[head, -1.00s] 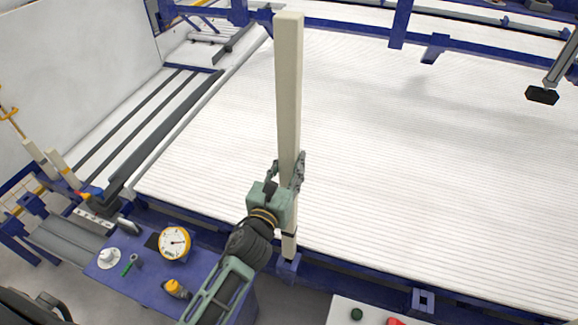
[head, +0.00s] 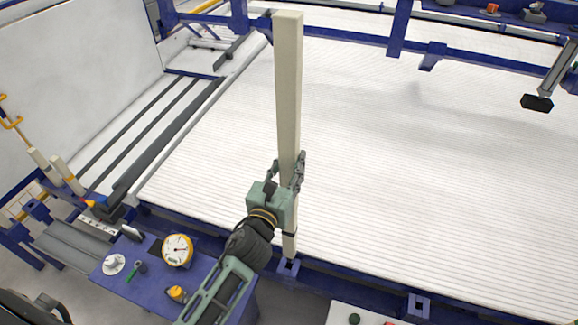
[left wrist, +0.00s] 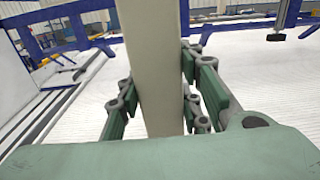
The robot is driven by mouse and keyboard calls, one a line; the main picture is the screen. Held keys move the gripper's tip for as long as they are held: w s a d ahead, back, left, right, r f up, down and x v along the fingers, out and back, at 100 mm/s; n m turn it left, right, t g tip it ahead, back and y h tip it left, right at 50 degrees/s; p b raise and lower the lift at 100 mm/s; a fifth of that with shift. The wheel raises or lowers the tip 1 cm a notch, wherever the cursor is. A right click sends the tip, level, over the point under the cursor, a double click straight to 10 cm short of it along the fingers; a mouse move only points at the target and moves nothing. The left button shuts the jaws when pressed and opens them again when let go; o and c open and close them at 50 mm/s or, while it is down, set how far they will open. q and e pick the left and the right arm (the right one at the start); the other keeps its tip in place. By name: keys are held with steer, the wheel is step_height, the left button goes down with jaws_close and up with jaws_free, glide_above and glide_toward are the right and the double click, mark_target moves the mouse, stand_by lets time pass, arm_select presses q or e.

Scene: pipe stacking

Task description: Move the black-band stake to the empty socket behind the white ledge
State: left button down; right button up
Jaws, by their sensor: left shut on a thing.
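The stake (head: 289,90) is a long, pale square post with a black band (head: 289,232) near its lower end. It stands upright in my left gripper (head: 290,172), which is shut on its lower half. In the left wrist view the stake (left wrist: 158,70) sits between both fingers. Its lower end is just above a blue socket (head: 288,268) on the frame edge; I cannot tell whether any of it is still inside. Another blue socket (head: 418,306), open and empty, lies to the right behind the white ledge (head: 345,312). My right gripper is out of view.
A blue table (head: 140,277) at lower left carries a yellow dial gauge (head: 177,250) and small items. The ribbed white bed (head: 420,170) is broad and clear. A black-ended arm (head: 537,102) hangs at right. Blue rails run along the back.

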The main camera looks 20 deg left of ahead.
mark_target(286, 134)
arm_select(q)
step_height(286, 134, up, 6)
steer(key=p, duration=0.6)
steer(key=shift+r, duration=0.25)
steer(key=shift+r+b, duration=0.25)
steer(key=shift+b, duration=0.1)
steer(key=shift+r, duration=2.4)
